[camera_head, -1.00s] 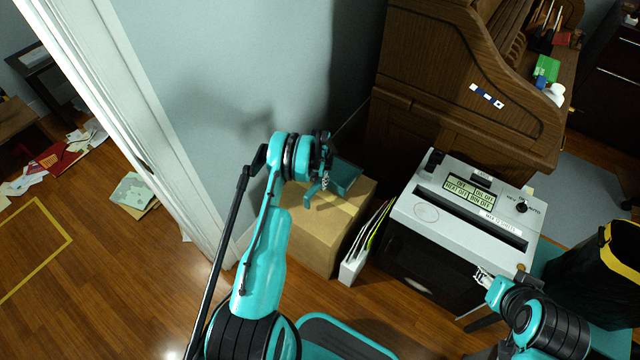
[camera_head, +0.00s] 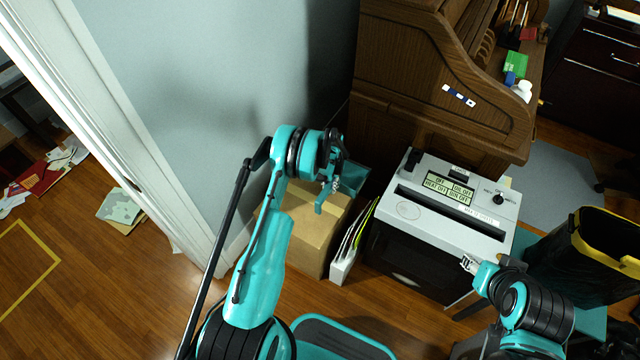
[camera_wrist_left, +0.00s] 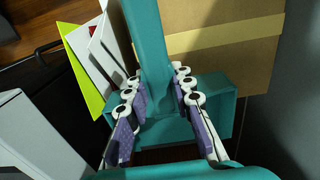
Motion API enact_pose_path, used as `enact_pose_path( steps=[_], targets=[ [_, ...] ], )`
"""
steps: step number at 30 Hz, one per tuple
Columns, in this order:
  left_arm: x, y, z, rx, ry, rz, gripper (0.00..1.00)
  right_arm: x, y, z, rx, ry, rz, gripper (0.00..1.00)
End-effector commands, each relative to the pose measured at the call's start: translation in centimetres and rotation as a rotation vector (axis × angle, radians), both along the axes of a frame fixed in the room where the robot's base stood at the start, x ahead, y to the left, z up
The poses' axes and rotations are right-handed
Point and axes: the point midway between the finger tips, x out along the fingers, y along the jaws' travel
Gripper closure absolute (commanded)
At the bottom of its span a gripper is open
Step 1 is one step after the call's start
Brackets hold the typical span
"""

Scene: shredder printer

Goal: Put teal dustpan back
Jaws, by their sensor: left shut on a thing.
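The teal dustpan (camera_head: 354,179) is held in my left gripper (camera_head: 331,184), above the cardboard box (camera_head: 303,236) and near the front of the wooden desk. In the left wrist view, the two fingers of my left gripper (camera_wrist_left: 156,90) are closed on the dustpan's handle (camera_wrist_left: 146,35). The wide pan (camera_wrist_left: 218,102) shows behind the fingers, partly hidden by them. My right gripper (camera_head: 468,263) is by the front right of the shredder; it is too small to tell whether it is open.
The grey shredder (camera_head: 450,205) stands right of the box, with upright paper folders (camera_head: 347,258) between them. The roll-top desk (camera_head: 400,95) is behind. A black bin with a yellow rim (camera_head: 590,245) is at right. A wall and white door frame (camera_head: 125,150) are at left.

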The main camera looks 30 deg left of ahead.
Motion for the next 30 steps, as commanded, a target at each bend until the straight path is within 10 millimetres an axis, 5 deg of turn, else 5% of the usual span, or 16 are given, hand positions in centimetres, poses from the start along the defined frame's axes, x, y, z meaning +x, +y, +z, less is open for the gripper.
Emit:
enact_pose_path(
  steps=[5,11,24,30],
  targets=[
    [0.0,-0.6,0.4,0.000,0.000,0.002,1.00,0.0,0.0,0.2,0.000,0.000,0.000,0.57],
    [-0.8,1.0,-0.1,0.000,0.000,0.003,1.00,0.0,0.0,-0.4,0.000,0.000,0.000,0.57],
    [-5.5,8.9,-2.0,0.000,-0.001,0.006,1.00,0.0,0.0,-2.7,0.000,0.000,0.000,0.57],
    [-7.1,10.9,-2.5,0.000,-0.001,0.002,1.00,0.0,0.0,-3.3,0.000,0.000,0.000,0.57]
  ],
)
